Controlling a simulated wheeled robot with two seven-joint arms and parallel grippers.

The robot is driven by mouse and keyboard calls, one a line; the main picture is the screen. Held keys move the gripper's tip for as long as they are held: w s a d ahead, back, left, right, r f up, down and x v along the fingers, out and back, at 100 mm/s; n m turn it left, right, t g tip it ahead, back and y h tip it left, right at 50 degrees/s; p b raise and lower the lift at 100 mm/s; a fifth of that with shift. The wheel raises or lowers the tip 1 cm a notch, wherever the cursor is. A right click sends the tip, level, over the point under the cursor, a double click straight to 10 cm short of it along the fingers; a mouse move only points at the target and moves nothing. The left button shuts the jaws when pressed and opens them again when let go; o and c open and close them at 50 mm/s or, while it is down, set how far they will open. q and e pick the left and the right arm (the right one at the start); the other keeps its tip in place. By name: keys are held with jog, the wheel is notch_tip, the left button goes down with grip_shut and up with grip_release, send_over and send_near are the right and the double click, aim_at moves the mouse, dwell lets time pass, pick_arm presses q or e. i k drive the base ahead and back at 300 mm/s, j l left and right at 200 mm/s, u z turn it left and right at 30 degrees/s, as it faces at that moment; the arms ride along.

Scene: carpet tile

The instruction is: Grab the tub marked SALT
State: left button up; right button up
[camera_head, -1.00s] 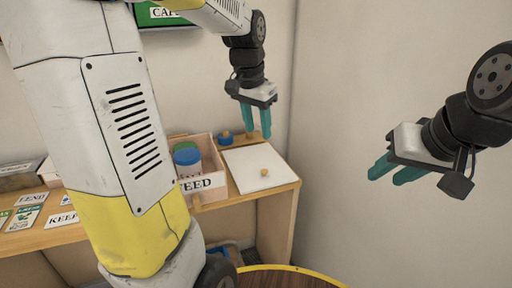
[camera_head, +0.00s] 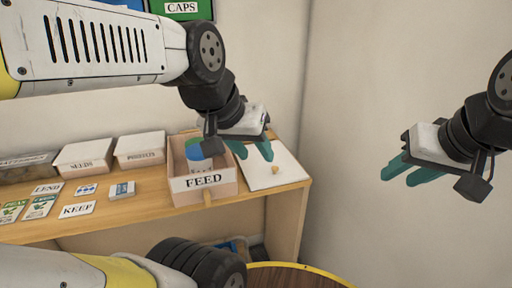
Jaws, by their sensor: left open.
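No label reading SALT can be made out. A pale tub with a blue lid (camera_head: 196,152) stands in the wooden box marked FEED (camera_head: 226,189) on the shelf; its label is too small to read. A bit of green shows behind its lid, partly hidden by my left gripper. My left gripper (camera_head: 255,152) is open and empty, its teal fingers pointing down in front of the box's right side. My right gripper (camera_head: 399,177) is open and empty in front of the bare right wall, away from the shelf.
White boxes marked SEEDS (camera_head: 85,154) and PRESSES or similar (camera_head: 140,149) stand left of the FEED box. Cards, including KEEP (camera_head: 77,210), lie on the shelf (camera_head: 150,198). A white board (camera_head: 262,180) with a small knob lies right. A round table edge (camera_head: 300,268) is below.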

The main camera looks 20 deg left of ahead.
aim_at(197, 163)
jog(key=u, duration=0.4)
jog(key=j+u, duration=0.1)
jog(key=u, duration=0.75)
jog(key=i+u, duration=0.1)
jog(key=u, duration=0.3)
